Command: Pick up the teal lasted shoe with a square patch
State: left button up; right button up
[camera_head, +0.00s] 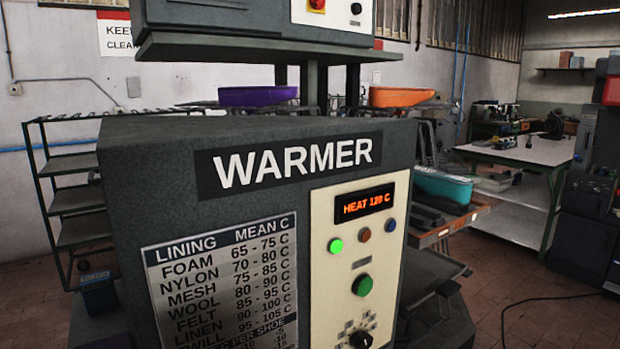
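A teal shoe form (441,186) shows to the right of the warmer, on a low tray or rack. The warmer partly hides its left end. From this view I cannot tell whether it carries a square patch. Neither of my grippers is in the head view.
The dark warmer (135,160) fills the middle, its display reading HEAT 120 C. A purple shoe form (258,96) and an orange one (401,97) show behind it. A shelf rack (72,163) stands left, a workbench (530,152) back right. A cable (545,298) lies on open floor.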

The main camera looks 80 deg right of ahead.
aim_at(455, 189)
jog(key=z, duration=3.45)
jog(key=i+l, duration=0.15)
jog(key=u, duration=0.05)
